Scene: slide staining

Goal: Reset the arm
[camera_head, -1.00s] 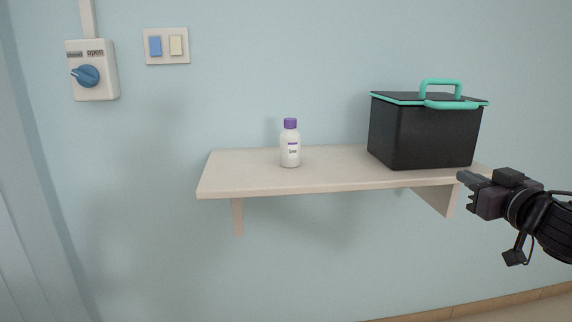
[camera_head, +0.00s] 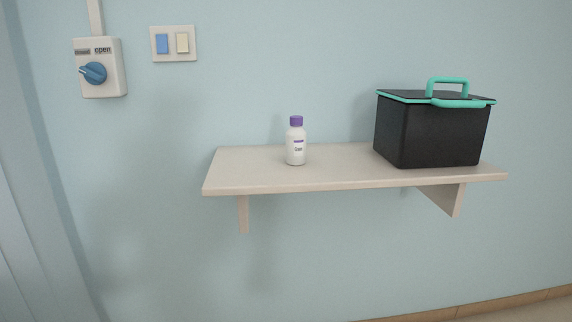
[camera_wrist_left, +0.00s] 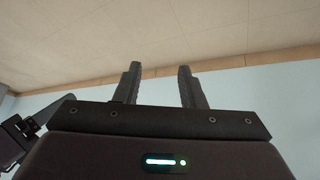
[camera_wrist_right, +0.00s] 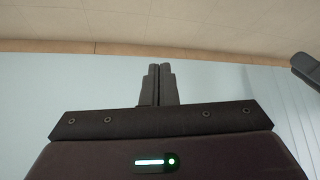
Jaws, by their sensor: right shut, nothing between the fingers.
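My left gripper (camera_wrist_left: 158,84) shows in the left wrist view with its two fingers well apart and nothing between them. My right gripper (camera_wrist_right: 158,82) shows in the right wrist view with its two fingers together and nothing held. Neither gripper is in the head view now. Both wrist views show only wall and a pale tiled surface beyond the fingers.
A wall shelf (camera_head: 250,178) holds a white bottle with a purple cap (camera_head: 296,146) and a black box with a teal handle (camera_head: 428,132). A blue rotary switch (camera_head: 94,73) and a switch plate (camera_head: 174,44) are on the wall at upper left.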

